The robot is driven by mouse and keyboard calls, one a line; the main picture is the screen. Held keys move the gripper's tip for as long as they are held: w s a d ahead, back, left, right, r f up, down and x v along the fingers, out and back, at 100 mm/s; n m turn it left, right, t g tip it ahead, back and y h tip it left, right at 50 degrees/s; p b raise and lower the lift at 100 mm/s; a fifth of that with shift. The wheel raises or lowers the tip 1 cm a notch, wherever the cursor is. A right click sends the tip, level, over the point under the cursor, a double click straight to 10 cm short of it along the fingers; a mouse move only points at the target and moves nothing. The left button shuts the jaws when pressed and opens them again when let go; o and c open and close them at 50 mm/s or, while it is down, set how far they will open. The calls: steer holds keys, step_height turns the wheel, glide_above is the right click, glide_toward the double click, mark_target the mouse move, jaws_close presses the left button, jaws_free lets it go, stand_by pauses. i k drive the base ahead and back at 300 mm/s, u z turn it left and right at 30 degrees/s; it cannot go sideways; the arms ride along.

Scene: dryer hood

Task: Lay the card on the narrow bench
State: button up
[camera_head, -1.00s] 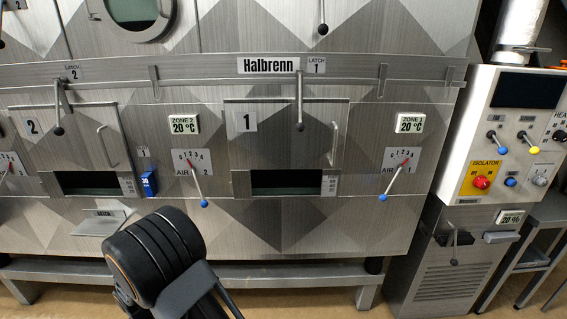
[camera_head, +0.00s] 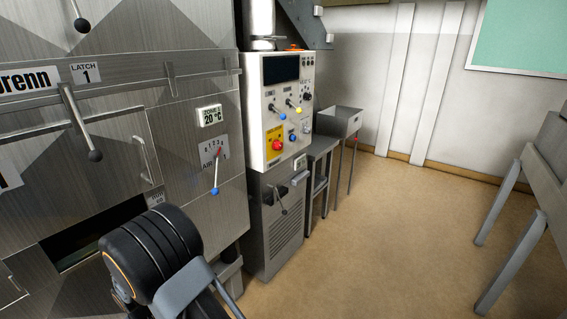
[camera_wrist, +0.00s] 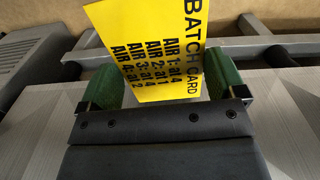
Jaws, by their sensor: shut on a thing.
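My gripper (camera_wrist: 160,88) has green fingertips and is shut on a yellow card (camera_wrist: 150,45). The card stands up between the fingers, with black print reading "BATCH CARD" and several AIR settings. In the head view my arm shows at the bottom, but the gripper and card are not visible there. A narrow grey bench (camera_head: 321,146) with thin legs stands just right of the control cabinet, well away from my arm. Its top looks bare, though only a sliver of it shows.
The metal dryer front (camera_head: 190,150) with levers fills the left. The control cabinet (camera_head: 281,110) stands beside it. Beyond the bench is a grey stand (camera_head: 342,122) on thin legs. A larger grey table (camera_head: 545,165) is at the right edge. The brown floor between is clear.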

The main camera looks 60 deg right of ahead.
mark_target(318, 144)
steer(key=z, duration=3.1)
steer(key=i, duration=3.3)
steer(key=u, duration=1.6)
